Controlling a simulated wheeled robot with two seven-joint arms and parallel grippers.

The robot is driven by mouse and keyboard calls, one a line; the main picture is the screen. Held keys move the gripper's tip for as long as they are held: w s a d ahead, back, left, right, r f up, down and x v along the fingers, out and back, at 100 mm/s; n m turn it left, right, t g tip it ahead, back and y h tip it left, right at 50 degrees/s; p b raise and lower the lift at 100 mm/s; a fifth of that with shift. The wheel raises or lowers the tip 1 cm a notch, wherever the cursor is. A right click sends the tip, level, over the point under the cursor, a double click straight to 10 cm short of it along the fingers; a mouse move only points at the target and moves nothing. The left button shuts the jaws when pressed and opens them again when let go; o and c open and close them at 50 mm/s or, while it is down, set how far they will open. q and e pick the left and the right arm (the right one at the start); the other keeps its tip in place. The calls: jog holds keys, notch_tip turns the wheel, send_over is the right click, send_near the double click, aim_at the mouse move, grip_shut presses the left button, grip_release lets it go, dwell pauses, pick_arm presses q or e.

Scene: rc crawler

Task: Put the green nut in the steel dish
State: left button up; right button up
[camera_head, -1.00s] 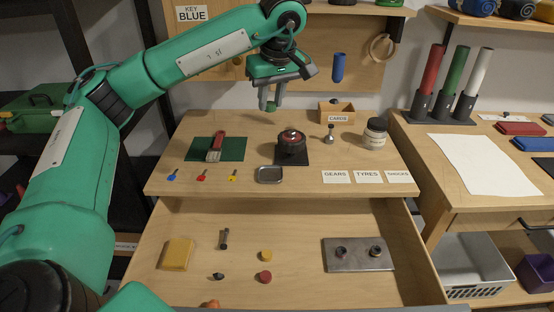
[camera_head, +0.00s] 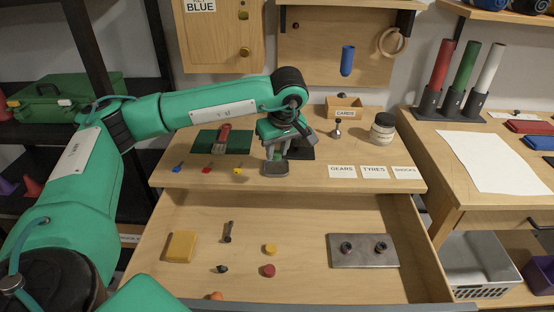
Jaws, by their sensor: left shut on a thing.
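The steel dish (camera_head: 275,170) is a small grey tray near the front edge of the bench top. My left gripper (camera_head: 277,156) points down right over the dish, at its back part. It is shut on the green nut, which is small and mostly hidden between the fingertips. I cannot tell whether the nut touches the dish. My right gripper is not in view.
Blue, red and yellow keys (camera_head: 238,171) lie left of the dish. White label cards (camera_head: 341,171) lie to the right. An open drawer (camera_head: 225,205) with several parts is below.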

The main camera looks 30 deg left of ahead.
aim_at(278, 155)
pick_arm(q)
jog(key=shift+f, duration=1.75)
jog(key=shift+f, duration=0.15)
jog(key=o, duration=0.6)
jog(key=shift+o, duration=0.2)
jog(key=v, duration=1.2)
